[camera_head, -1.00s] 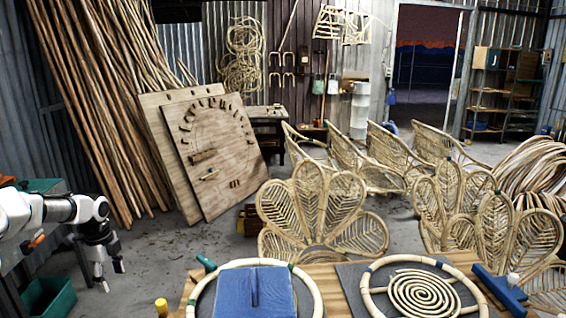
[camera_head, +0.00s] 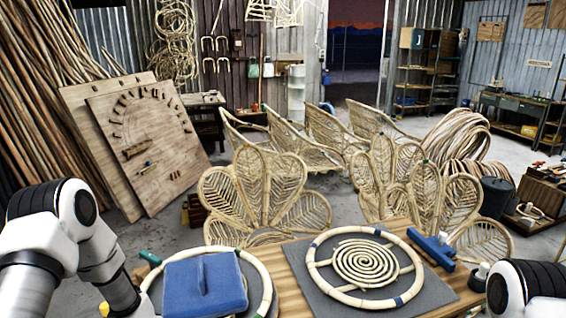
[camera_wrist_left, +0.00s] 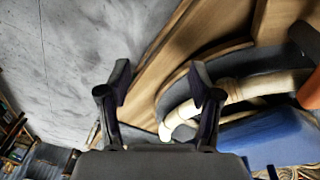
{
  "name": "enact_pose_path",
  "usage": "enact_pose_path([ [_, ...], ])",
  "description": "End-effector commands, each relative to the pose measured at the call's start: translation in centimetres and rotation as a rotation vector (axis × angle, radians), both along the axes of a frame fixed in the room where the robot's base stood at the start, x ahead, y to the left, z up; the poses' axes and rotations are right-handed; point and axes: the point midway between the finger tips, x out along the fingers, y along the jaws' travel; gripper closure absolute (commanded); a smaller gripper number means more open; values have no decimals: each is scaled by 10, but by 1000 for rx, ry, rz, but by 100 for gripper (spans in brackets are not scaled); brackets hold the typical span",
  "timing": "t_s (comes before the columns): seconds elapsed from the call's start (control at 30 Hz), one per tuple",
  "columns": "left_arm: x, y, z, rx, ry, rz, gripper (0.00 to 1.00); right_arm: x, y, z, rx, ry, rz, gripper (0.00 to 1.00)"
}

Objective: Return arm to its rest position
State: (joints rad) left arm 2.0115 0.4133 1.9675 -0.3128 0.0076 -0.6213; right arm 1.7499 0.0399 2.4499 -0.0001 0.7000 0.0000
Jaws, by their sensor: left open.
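My left arm (camera_head: 75,240) comes in from the left in the head view and reaches down past the bottom edge beside the table's left end. My left gripper (camera_wrist_left: 163,80) shows in the left wrist view, its two dark fingers spread apart with nothing between them. In that view it is over the table edge, close to a pale rattan ring (camera_wrist_left: 235,95) and a blue block (camera_wrist_left: 275,135). My right arm (camera_head: 530,290) shows only as a white and black link at the lower right; its gripper is out of view.
The wooden table (camera_head: 300,270) holds two rattan rings, one around the blue block (camera_head: 203,285), the other around a rattan spiral (camera_head: 365,262). A blue tool (camera_head: 432,248) lies at the right. Rattan chairs (camera_head: 262,195) stand behind. Grey floor (camera_wrist_left: 75,60) lies beside the table.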

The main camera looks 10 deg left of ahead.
Motion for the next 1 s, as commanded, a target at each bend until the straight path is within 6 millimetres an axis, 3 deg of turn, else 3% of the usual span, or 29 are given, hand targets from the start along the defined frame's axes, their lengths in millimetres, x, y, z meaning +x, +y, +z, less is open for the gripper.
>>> enact_pose_path([
  [0.03, -29, -22, -14, -1, 37, 68, 36, 0, 0, 0, 0, 0, 0, 60],
  [0.1, -66, -45, -28, 6, 71, 190, 36, 0, 0, 0, 0, 0, 0, 60],
  [0.2, -117, -66, -39, 38, 109, 347, 36, 0, 0, 0, 0, 0, 0, 60],
  [0.37, -195, -78, -38, 121, 141, 563, 36, 0, 0, 0, 0, 0, 0, 60],
  [0.4, -202, -78, -51, 132, 135, 596, 36, 0, 0, -14, 0, -1, 0, 60],
  [0.5, -196, -77, -89, 124, 128, 596, 36, -1, 0, -53, 0, 1, 0, 60],
  [0.7, -196, -77, -135, 123, 127, 594, 36, -1, 0, -99, 0, 0, 0, 60],
  [1.0, -195, -77, -140, 122, 127, 593, 36, 0, 0, -103, 0, 0, 0, 60],
])
